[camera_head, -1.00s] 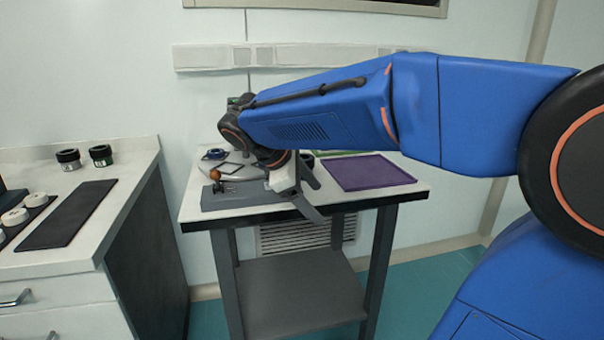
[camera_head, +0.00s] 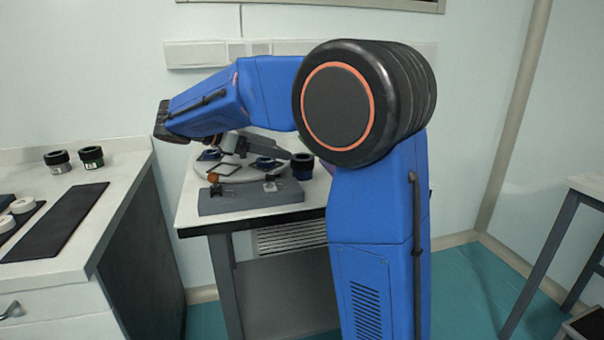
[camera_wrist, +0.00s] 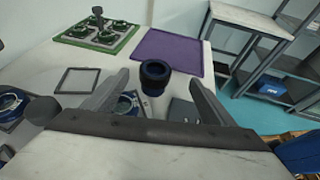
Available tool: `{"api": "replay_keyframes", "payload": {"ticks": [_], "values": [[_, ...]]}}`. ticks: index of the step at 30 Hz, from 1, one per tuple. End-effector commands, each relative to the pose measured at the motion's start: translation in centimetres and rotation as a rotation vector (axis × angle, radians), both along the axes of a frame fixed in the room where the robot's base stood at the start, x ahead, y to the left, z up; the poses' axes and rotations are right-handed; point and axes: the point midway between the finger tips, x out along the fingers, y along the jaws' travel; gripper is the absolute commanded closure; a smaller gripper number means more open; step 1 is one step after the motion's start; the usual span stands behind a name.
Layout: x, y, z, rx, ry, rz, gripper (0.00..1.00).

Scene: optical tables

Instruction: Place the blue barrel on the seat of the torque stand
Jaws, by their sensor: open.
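The blue barrel (camera_head: 302,166), dark blue with a black top, stands upright on the table behind the right end of a long grey base. In the wrist view the barrel (camera_wrist: 154,85) shows between my finger lines, beyond the fingertips and apart from them. My gripper (camera_wrist: 158,80) is open and empty. In the head view my gripper (camera_head: 258,147) is above the table, left of the barrel. The grey base (camera_head: 235,199), with an orange knob (camera_head: 213,178) and small metal fittings, looks like the torque stand; I cannot clearly make out its seat.
A round white plate (camera_head: 232,176) holds dark framed and round parts behind the base. A purple mat (camera_wrist: 168,50) and a green tray (camera_wrist: 97,38) with several round parts lie on the table.

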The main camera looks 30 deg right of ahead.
Motion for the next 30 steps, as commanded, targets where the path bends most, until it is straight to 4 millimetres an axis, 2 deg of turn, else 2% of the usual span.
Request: {"api": "replay_keyframes", "payload": {"ticks": [9, 15, 25, 30], "values": [[-0.7, -5.4, -2.3, 0.001, 0.001, -0.004, 0.22], [-0.9, -8.1, -3.4, 0.001, 0.001, -0.002, 0.22], [-0.9, -9.6, -4.2, 0.002, 0.000, -0.001, 0.22], [-0.6, -11.4, -5.4, 0.001, 0.002, -0.002, 0.22]]}}
